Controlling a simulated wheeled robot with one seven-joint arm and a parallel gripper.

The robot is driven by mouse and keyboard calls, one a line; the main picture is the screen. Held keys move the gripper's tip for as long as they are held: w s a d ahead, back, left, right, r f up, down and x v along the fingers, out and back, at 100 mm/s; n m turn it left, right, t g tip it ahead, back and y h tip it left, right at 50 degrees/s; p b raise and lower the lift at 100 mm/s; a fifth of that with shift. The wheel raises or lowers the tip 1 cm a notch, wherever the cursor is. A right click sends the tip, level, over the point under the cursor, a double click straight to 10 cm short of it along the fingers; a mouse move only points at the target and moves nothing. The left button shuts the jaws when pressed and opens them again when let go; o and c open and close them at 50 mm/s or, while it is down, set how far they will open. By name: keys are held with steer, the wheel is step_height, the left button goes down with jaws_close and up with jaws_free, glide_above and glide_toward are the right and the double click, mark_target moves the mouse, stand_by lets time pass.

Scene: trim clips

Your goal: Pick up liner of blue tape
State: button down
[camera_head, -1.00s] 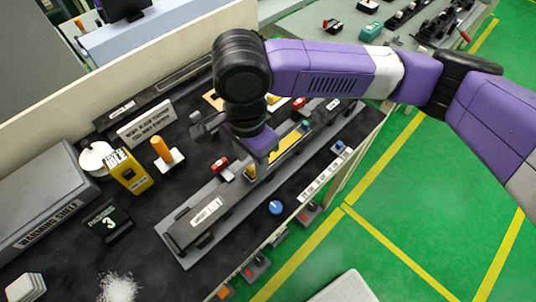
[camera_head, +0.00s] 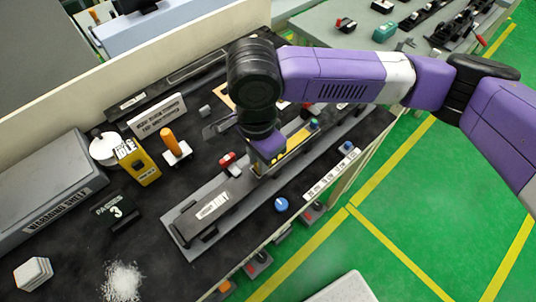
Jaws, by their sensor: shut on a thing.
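My gripper (camera_head: 262,172) is a purple hand pointing down at the middle of a long grey fixture (camera_head: 185,212) on the black bench. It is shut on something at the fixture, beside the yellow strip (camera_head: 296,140). The hand covers what is between the fingers, and I cannot make out the tape or its liner. A red clip (camera_head: 228,158) is just left of the hand, and a dark block with a white label (camera_head: 212,208) lies on the fixture's near end.
An orange-handled tool (camera_head: 170,140), a yellow box (camera_head: 140,163) and a grey warming shelf (camera_head: 45,175) stand to the left. A blue knob (camera_head: 281,204) and a white label strip (camera_head: 322,184) lie along the front edge. Green floor is open at the right.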

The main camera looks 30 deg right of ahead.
steer(key=shift+r, duration=0.15)
step_height(320, 180, up, 20)
stand_by(0.3)
steer(key=shift+p, duration=0.3)
steer(key=shift+r+p, duration=2.85)
steer(key=shift+p, duration=1)
